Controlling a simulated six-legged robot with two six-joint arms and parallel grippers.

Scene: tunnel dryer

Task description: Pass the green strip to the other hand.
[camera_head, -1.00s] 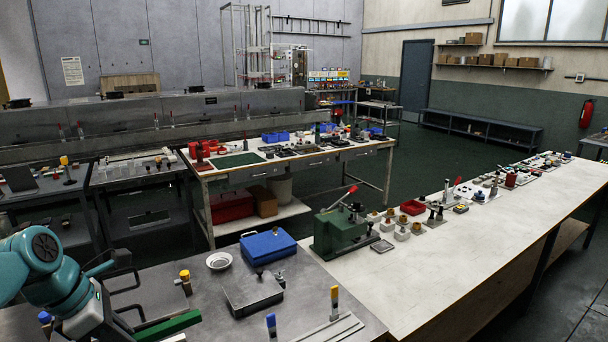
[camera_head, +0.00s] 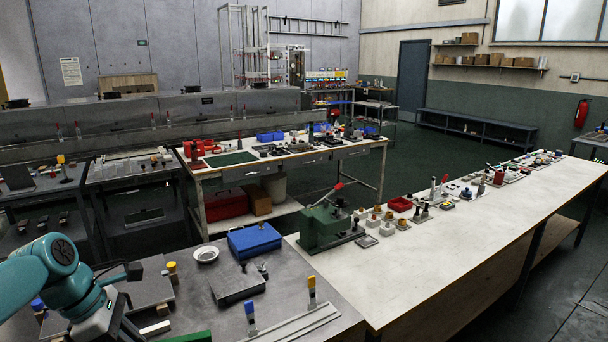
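The green strip (camera_head: 188,337) shows only as a short piece at the bottom edge of the head view, above the near grey metal bench. The rest of it is cut off by the frame. My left arm comes in from the left, and its gripper (camera_head: 132,332) is at the bottom edge, just left of the strip. The strip moves with this gripper, which appears shut on it, though the fingertips are largely out of frame. My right gripper is not in view.
On the near bench (camera_head: 290,295) are a blue box (camera_head: 254,240), a white bowl (camera_head: 206,254), a grey metal box (camera_head: 238,284) and yellow- and blue-topped upright tools. A green press (camera_head: 325,228) stands on the pale bench to the right (camera_head: 440,250).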

